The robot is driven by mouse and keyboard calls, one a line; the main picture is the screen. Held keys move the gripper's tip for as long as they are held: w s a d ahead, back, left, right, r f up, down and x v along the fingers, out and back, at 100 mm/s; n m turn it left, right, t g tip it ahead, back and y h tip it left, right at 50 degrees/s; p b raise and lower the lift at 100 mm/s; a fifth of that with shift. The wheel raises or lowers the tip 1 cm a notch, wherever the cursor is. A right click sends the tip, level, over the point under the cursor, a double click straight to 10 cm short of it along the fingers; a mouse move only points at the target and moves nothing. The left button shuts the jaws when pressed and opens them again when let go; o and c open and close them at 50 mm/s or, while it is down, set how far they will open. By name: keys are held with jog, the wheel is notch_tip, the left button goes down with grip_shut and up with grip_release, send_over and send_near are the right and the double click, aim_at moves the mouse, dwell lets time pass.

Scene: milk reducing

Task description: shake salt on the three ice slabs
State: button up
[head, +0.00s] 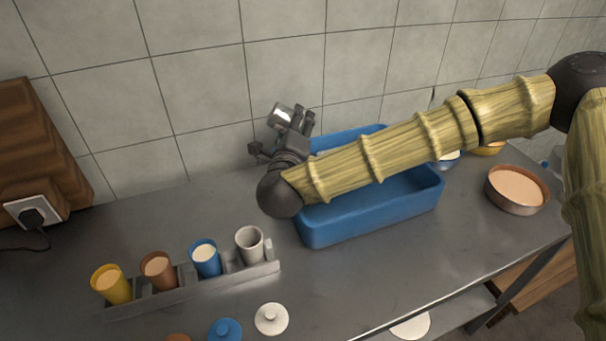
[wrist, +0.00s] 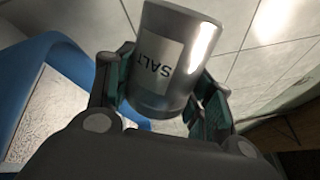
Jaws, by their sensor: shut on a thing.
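My gripper (head: 292,126) is shut on a metal salt shaker (head: 281,115) and holds it up near the tiled wall. In the head view the gripper is at the back left of a blue tray (head: 345,232). The tray's blue wall (wrist: 72,62) also shows at the left of the wrist view, with a pale, frosty surface (wrist: 45,115) inside, possibly ice. My arm hides much of the tray in the head view, so I cannot make out three separate slabs.
A grey rack (head: 255,273) at front left holds yellow, brown, blue and white cups. Lids, including a blue one (head: 225,330) and a white one (head: 271,319), lie in front. A round pan (head: 516,190) stands right.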

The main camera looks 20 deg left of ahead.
jog(key=w+d, duration=0.6)
jog(key=d, duration=0.2)
dwell(2.2)
jog(key=shift+r+n+p, duration=0.2)
jog(key=shift+n+p, duration=0.3)
jog(key=shift+n, duration=0.4)
jog(key=shift+r+n+p, duration=0.15)
jog(key=shift+n+p, duration=0.3)
jog(key=shift+n, duration=0.45)
jog(key=shift+r+n+p, duration=0.15)
jog(key=shift+n+p, duration=0.5)
jog(key=shift+n, duration=0.5)
jog(key=shift+r+n+p, duration=0.15)
jog(key=shift+n+p, duration=0.5)
jog(key=shift+n, duration=0.5)
jog(key=shift+s+r+n+p, duration=0.1)
jog(key=shift+n+p, duration=0.2)
jog(key=shift+n, duration=0.3)
jog(key=shift+r+n+p, duration=0.2)
jog(key=shift+n+p, duration=0.65)
jog(key=shift+n, duration=0.85)
jog(key=shift+r+n+p, duration=0.15)
jog(key=shift+n+p, duration=0.3)
jog(key=shift+n, duration=0.55)
jog(key=shift+r+n+p, duration=0.15)
jog(key=shift+n+p, duration=0.25)
jog(key=shift+n, duration=0.6)
